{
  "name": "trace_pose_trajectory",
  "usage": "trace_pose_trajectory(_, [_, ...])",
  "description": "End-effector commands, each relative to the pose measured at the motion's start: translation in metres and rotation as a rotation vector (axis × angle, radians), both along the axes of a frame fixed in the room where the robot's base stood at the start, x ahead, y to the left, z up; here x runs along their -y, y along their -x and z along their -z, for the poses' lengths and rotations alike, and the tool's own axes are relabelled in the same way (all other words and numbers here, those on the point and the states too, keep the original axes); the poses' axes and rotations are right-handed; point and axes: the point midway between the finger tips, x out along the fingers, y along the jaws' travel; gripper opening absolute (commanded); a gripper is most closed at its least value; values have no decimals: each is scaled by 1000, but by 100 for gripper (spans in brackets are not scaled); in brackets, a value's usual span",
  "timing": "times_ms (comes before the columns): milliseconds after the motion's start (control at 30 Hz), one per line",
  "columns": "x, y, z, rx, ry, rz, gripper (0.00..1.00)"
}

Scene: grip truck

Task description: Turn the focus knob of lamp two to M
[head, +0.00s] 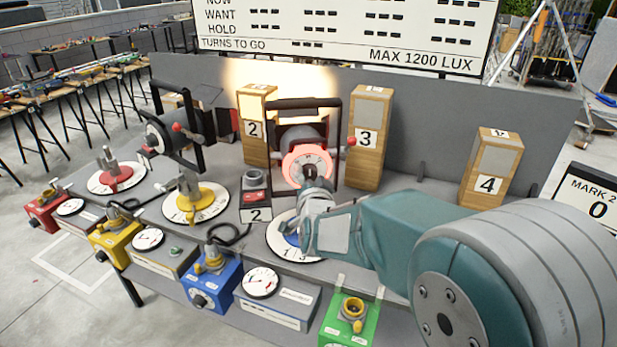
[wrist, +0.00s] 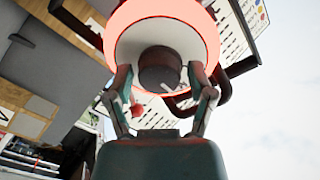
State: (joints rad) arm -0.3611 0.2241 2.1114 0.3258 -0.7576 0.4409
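Lamp two (head: 297,132) is a dark lamp in a black yoke, at the centre of the bench in the head view. Its front has a red-glowing ring (head: 290,171) around a pale dial with small dark marks too small to read. In the wrist view the ring (wrist: 205,22) surrounds the white dial face, with the dark round focus knob (wrist: 160,68) in the middle. A light pointer mark shows at the knob's lower edge. My gripper (wrist: 161,78) is open, one finger on each side of the knob, with gaps visible. In the head view my gripper (head: 318,188) covers part of the dial.
A switch box labelled 2 (head: 255,200) stands left of my gripper. Wooden blocks 2 (head: 254,110), 3 (head: 368,150) and 4 (head: 491,165) stand behind. Another lamp (head: 170,130) is at left. Red, yellow, blue (head: 212,285) and green (head: 350,320) boxes line the front edge.

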Motion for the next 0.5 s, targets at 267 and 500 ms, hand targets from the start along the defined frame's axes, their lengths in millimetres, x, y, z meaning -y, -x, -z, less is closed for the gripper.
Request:
trace_pose_trajectory(267, [0, 0, 1, -1, 1, -1, 87])
trace_pose_trajectory(500, [1, 11, -1, -1, 1, -2, 87])
